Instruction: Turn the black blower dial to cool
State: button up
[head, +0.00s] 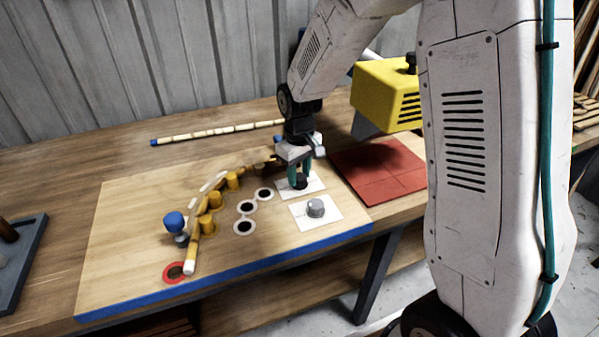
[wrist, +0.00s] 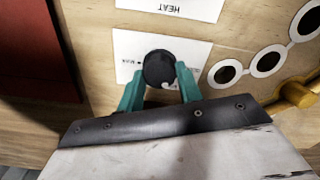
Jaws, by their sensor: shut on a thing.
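The black blower dial (head: 301,182) sits on a white card (head: 318,187) toward the right of the wooden board. In the wrist view the round black dial (wrist: 159,68) stands between the two teal fingertips. My gripper (head: 299,172) points down over it and is shut on it. In the wrist view my gripper (wrist: 160,80) touches the dial from both sides. The dial's pointer and most of the card's lettering are hidden or too small to read.
A grey dial (head: 316,207) sits on a nearer white card; a card marked HEAT (wrist: 180,8) shows in the wrist view. A curved rattan pole (head: 194,245) lies along yellow pegs (head: 215,198). A red mat (head: 378,170) and yellow machine (head: 387,95) stand right.

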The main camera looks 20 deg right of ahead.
aim_at(299, 176)
jog(key=n, duration=0.5)
jog(key=shift+n, duration=0.3)
jog(key=n, duration=0.5)
dwell(0.4)
jog(key=o, duration=1)
jog(key=shift+r, duration=0.1)
notch_tip(299, 176, up, 8)
jog(key=shift+f, duration=0.15)
